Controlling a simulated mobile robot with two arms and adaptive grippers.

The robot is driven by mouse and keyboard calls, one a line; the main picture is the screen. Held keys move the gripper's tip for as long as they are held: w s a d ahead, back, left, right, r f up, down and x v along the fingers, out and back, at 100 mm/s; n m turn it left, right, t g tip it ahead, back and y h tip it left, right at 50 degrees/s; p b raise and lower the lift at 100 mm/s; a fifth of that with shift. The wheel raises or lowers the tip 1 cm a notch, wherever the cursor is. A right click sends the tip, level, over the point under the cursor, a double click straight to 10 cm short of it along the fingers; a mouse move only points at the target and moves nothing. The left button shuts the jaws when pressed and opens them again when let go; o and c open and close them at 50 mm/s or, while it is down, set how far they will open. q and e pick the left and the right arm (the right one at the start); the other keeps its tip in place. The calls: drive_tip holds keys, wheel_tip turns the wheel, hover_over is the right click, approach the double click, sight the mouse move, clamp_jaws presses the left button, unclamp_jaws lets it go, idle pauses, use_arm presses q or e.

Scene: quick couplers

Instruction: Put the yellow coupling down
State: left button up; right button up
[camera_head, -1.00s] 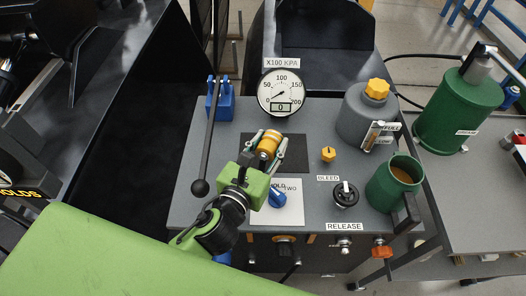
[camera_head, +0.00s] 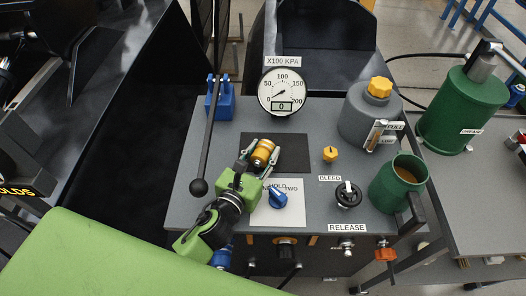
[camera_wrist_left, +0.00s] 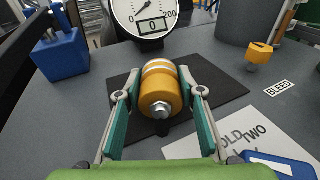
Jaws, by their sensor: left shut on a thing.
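The yellow coupling (camera_head: 262,153) is a short orange-yellow cylinder with pale bands and a metal fitting at its near end. My left gripper (camera_head: 262,158) is shut on it, one finger on each side. In the left wrist view the coupling (camera_wrist_left: 161,90) lies between the teal finger pads of my left gripper (camera_wrist_left: 160,105), above or on the dark mat (camera_wrist_left: 225,84). I cannot tell whether it touches the mat. The mat also shows in the head view (camera_head: 294,150). My right gripper is not in view.
A gauge (camera_head: 283,92) stands behind the mat. The mat's right part is clear.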

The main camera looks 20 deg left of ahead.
use_arm(q)
drive_tip(key=o, duration=1.2)
drive_tip(key=shift+f, duration=0.1)
drive_tip(key=shift+r, duration=0.25)
drive_tip(key=shift+s+f, duration=0.15)
drive_tip(key=shift+s, duration=0.2)
drive_tip(key=s, duration=0.3)
drive_tip(key=s+r+b, duration=0.1)
drive_tip(key=s, duration=0.2)
drive_tip(key=s+a+b, duration=0.1)
drive_tip(key=s, duration=0.2)
drive_tip(key=shift+s+a+r, duration=0.1)
drive_tip(key=shift+s+r, duration=0.1)
drive_tip(key=shift+s, duration=0.15)
drive_tip(key=shift+s+a+r, duration=0.1)
drive_tip(key=shift+s+r, duration=0.15)
drive_tip(key=shift+s, duration=0.45)
